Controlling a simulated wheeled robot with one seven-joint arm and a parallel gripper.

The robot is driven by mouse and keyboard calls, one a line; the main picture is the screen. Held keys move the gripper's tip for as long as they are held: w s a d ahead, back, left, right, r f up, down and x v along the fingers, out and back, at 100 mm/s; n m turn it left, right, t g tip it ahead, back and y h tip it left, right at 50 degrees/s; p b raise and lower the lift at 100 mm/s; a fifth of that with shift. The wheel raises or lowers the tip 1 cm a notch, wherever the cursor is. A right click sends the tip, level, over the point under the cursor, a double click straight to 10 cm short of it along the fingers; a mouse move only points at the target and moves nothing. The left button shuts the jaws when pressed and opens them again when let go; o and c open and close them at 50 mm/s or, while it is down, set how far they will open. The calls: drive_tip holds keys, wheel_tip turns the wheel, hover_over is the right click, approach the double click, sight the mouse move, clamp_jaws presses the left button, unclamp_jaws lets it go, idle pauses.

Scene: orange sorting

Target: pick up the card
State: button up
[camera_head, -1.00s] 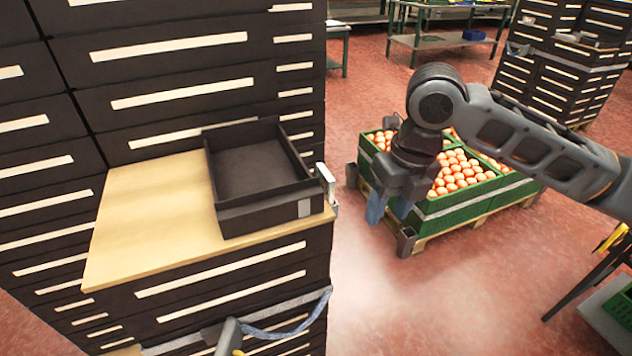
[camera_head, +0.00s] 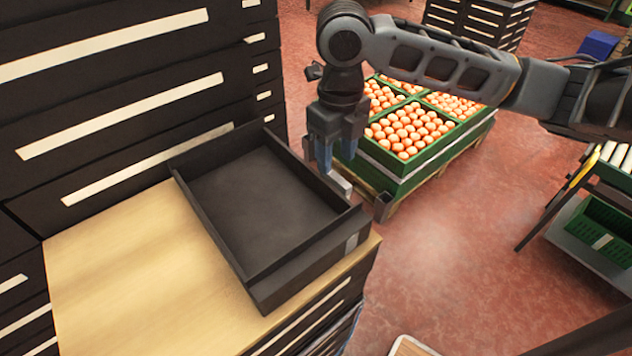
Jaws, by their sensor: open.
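Nothing shows between the fingers. The tray is empty and sits on a light wooden top (camera_head: 130,275).
Dark drawer cabinets (camera_head: 120,90) rise behind and left of the wooden top. Green crates of oranges (camera_head: 405,172) stand on a pallet beyond my gripper. A green crate (camera_head: 605,232) sits on a rack at the right. Red floor between is clear.

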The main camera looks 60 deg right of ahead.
sight(335, 175)
drive_tip(key=shift+d+f+p, duration=0.2)
drive_tip(key=shift+f+p, duration=0.4)
drive_tip(key=shift+f, duration=3.2)
clamp_jaws()
